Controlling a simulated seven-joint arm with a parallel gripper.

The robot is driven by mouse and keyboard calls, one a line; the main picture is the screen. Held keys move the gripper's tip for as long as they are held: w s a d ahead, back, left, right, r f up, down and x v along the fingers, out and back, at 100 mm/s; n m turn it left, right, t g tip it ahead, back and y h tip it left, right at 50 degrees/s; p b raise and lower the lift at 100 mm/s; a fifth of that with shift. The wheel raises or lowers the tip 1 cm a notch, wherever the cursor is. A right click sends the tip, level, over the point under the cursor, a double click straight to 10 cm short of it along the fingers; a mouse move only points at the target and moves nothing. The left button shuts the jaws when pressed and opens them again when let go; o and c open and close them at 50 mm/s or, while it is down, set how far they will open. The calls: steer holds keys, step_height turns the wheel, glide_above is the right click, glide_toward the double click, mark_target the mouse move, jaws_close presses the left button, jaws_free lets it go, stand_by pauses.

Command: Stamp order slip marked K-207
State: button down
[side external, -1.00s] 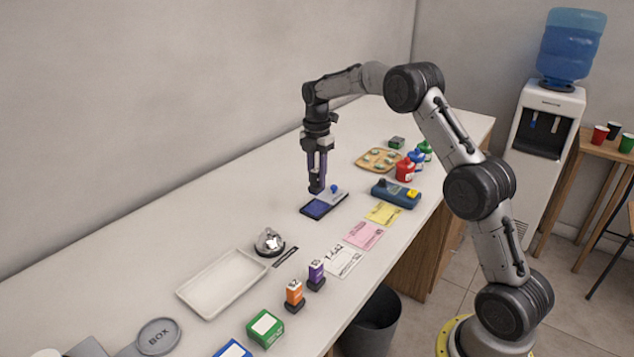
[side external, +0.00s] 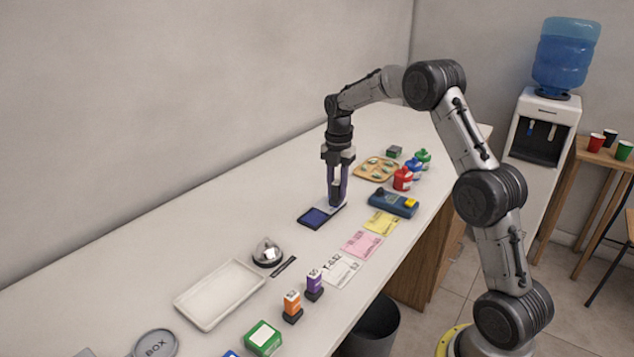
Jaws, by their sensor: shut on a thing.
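My gripper (side external: 337,202) points straight down over the grey end of a flat ink pad, with its fingers around the spot where a blue knob showed a moment ago. It is shut on that knob, which the fingers now hide. The pad's dark blue face (side external: 318,217) lies open to the left of the fingers. A white slip (side external: 341,270), a pink slip (side external: 362,244) and a yellow slip (side external: 381,223) lie in a row along the front edge. Dark marking shows by the white slip, but I cannot read K-207 on any slip.
Bottles (side external: 403,180) and a wooden tray (side external: 376,169) are behind.

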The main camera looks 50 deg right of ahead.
steer(key=s+d+r+m, duration=0.1)
steer(key=s+d, duration=0.5)
steer(key=s, duration=0.5)
glide_above(382, 222)
steer(key=shift+m, duration=0.3)
steer(key=shift+f, duration=2.9)
steer(key=shift+f, duration=0.55)
step_height(382, 222, up, 7)
